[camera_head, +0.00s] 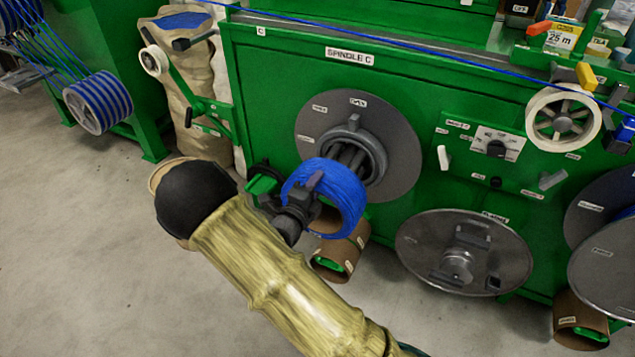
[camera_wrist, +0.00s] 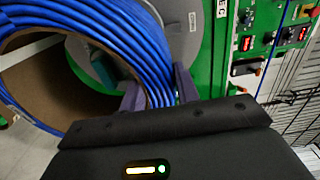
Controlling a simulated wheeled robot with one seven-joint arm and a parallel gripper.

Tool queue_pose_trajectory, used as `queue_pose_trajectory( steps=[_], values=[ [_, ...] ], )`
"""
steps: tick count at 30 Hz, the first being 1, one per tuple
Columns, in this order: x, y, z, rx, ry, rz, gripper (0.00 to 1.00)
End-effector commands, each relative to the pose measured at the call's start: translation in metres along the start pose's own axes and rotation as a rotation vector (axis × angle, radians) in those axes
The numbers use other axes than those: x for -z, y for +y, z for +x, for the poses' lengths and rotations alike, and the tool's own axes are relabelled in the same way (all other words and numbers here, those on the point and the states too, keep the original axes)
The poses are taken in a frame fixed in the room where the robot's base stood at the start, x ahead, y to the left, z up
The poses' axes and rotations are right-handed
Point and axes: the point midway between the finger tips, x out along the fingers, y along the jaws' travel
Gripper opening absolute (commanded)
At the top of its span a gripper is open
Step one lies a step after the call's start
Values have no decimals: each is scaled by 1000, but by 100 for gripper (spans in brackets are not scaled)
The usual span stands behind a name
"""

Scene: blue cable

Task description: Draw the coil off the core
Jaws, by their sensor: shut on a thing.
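The blue cable coil (camera_head: 347,187) hangs in front of the Spindle C machine. My gripper (camera_head: 312,188) is shut on the near left side of its ring. In the wrist view, the strands of the coil (camera_wrist: 135,50) pass between the two purple-grey fingers of my gripper (camera_wrist: 158,92). The dark ribbed core (camera_head: 349,156) sticks out of the round grey flange plate (camera_head: 402,137) behind the coil. Part of the core shows between coil and plate. The coil overlaps its near end, so I cannot tell whether the core's tip is still inside the ring.
A loose round flange (camera_head: 410,236) is mounted low on the green cabinet (camera_head: 262,95) to the right. Open floor lies at lower left.

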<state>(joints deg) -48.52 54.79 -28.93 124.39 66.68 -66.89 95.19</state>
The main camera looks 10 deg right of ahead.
Motion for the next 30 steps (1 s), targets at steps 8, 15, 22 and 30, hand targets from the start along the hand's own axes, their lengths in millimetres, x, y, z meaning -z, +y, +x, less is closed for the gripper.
queue_pose_trajectory(
  steps=[8, 15, 22, 30],
  values=[
    [0, -2, -12, 4, 1, 2, 0],
    [0, -2, -22, 5, 1, 2, 0],
    [0, -2, -31, 4, 0, 2, 0],
    [0, -2, -42, 4, 0, 3, 0]
  ],
)
